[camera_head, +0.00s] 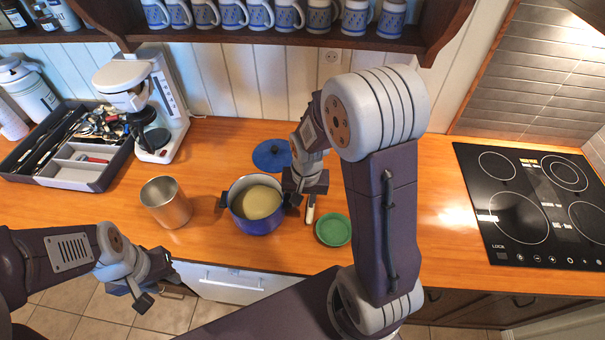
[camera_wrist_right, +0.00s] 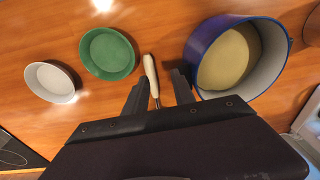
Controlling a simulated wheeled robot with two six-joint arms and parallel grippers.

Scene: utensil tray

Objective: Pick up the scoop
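The scoop (camera_wrist_right: 150,76) shows a pale cream handle and a thin metal neck in the right wrist view; its far end is hidden by my gripper body. In the head view the scoop's handle (camera_head: 310,210) lies on the counter between the blue pot and the green bowl. My right gripper (camera_head: 305,192) is over it. In the wrist view my right gripper (camera_wrist_right: 159,92) is open, one finger on each side of the handle, with gaps visible. My left gripper (camera_head: 150,285) looks open and empty, low at the front left before the counter edge.
The blue pot (camera_head: 239,215) with yellowish contents stands close left of the right gripper. The green bowl (camera_head: 333,229) is close right. A white bowl (camera_wrist_right: 52,82) is beyond it. A metal cup (camera_head: 166,202), blue lid (camera_head: 271,155) and utensil tray (camera_head: 72,185) stand left; a stove (camera_head: 535,205) is right.

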